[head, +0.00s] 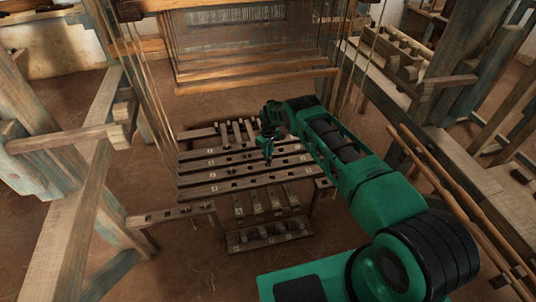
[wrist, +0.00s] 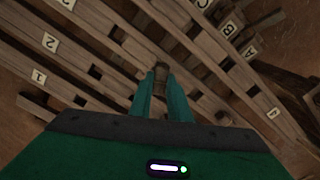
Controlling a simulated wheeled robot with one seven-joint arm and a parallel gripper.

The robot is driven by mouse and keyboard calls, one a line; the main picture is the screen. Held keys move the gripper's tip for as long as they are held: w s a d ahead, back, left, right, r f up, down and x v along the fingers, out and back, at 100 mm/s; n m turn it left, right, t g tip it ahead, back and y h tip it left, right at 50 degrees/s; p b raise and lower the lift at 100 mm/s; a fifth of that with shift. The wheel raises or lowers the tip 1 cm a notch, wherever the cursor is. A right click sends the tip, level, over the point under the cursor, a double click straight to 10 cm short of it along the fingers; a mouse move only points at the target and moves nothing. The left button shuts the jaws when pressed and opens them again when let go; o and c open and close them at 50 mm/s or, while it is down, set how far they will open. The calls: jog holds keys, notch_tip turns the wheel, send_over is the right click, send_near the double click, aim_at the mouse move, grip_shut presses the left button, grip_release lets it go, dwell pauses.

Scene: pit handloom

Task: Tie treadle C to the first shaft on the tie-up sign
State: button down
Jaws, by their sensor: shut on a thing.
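My gripper (head: 268,160) points down over the numbered wooden bars (head: 225,172) in the middle of the loom. In the wrist view, its green fingers (wrist: 162,88) are shut on a small brown peg-like piece (wrist: 162,69), which sticks out beyond the tips. Bars labelled 1 (wrist: 38,76) and 2 (wrist: 49,42) lie to its left. To the right, wooden treadles carry the letters A, B and C; the treadle C label (wrist: 202,4) is at the top edge. I cannot tell whether the held piece touches a bar. I cannot make out a tie-up sign.
A low rack (head: 270,238) with small dark pieces stands in front of the treadles. Loom posts and hanging cords (head: 150,100) flank the bars. A cloth beam (head: 255,82) crosses behind. Bare floor (head: 180,265) is free at the front left.

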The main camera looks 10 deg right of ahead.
jog(key=shift+w+f, duration=0.15)
jog(key=shift+f, duration=1.6)
jog(key=c, duration=2.1)
grip_release()
jog(key=shift+w, duration=0.1)
jog(key=o, duration=0.5)
notch_tip(320, 180, up, 11)
jog(key=shift+f, duration=0.2)
